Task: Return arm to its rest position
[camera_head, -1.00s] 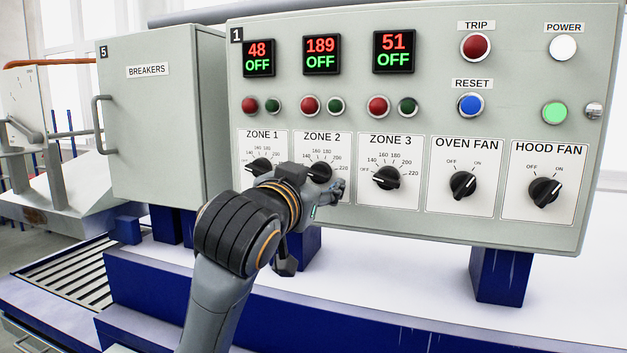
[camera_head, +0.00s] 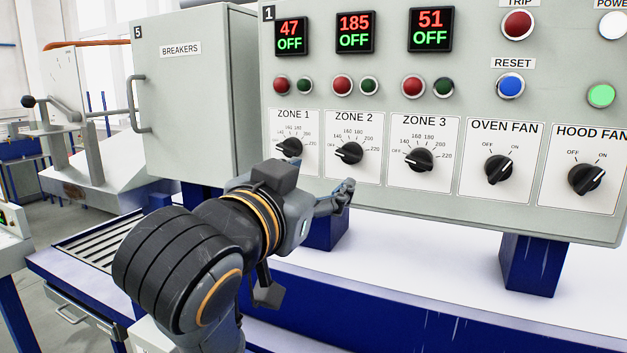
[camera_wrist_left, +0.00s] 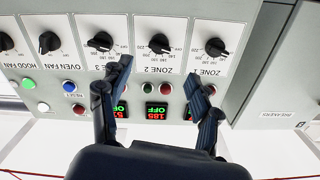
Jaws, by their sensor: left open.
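My left gripper (camera_head: 338,197) is in front of the lower edge of the control panel (camera_head: 385,185), below the Zone 2 knob (camera_head: 349,153). In the left wrist view its two fingers (camera_wrist_left: 160,88) stand apart with nothing between them. The panel appears upside down there, with the Zone 2 knob (camera_wrist_left: 160,44) beyond the gap. A gap to the panel seems to show, but its depth is hard to judge. The Zone 1, 2 and 3 displays read 47, 185 and 51, each with OFF. My right gripper is in neither view.
A breaker cabinet (camera_head: 190,110) with a side handle (camera_head: 138,104) stands left of the panel. A blue post (camera_head: 532,262) supports the panel over a white surface (camera_head: 440,265). A lever machine (camera_head: 80,150) is at the far left.

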